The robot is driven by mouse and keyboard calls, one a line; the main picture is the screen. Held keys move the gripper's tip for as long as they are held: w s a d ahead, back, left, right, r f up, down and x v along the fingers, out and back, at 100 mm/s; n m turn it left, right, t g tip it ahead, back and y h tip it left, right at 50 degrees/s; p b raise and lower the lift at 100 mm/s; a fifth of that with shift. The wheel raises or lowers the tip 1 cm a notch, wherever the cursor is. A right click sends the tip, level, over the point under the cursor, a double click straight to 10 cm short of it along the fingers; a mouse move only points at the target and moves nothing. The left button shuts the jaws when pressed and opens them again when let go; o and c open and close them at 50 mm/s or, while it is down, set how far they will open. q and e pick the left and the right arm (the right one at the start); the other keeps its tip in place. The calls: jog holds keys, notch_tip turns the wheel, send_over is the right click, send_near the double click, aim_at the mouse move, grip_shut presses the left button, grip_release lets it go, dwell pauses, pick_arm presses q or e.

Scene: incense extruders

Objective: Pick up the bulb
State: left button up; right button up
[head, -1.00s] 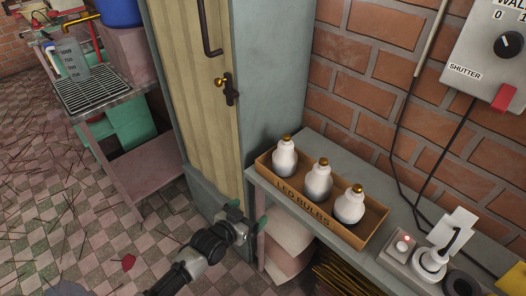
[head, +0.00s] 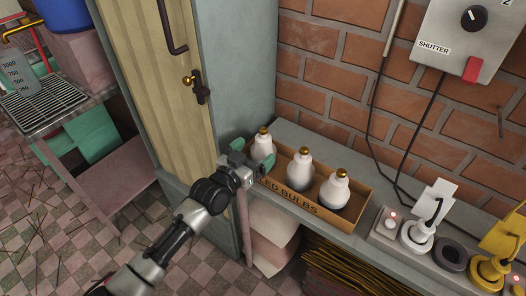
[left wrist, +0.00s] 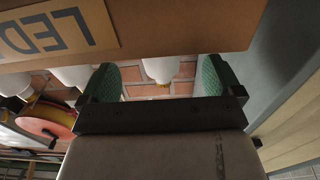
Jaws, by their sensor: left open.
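Three white bulbs with gold caps stand in a cardboard box (head: 338,226) labelled LED BULBS: the left bulb (head: 264,148), the middle bulb (head: 300,171) and the right bulb (head: 334,191). My left gripper (head: 250,158) is open at the left end of the box, close to the left bulb, whose lower part is partly hidden by it. In the left wrist view, a bulb (left wrist: 159,70) shows between the two green fingertips, with a gap on both sides. The box wall (left wrist: 190,25) crosses the top of that view. My right gripper is not in view.
The box stands on a grey shelf (head: 292,133) against a brick wall. A grey cabinet side (head: 243,75) rises just left of the box. Lamp sockets (head: 417,236) stand to the right. A shutter switch box (head: 465,35) hangs above.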

aim_at(258, 149)
pick_arm(q)
jog(key=shift+x, duration=1.5)
jog(key=shift+c, duration=0.2)
jog(key=shift+f, duration=0.1)
jog(key=c, duration=0.9)
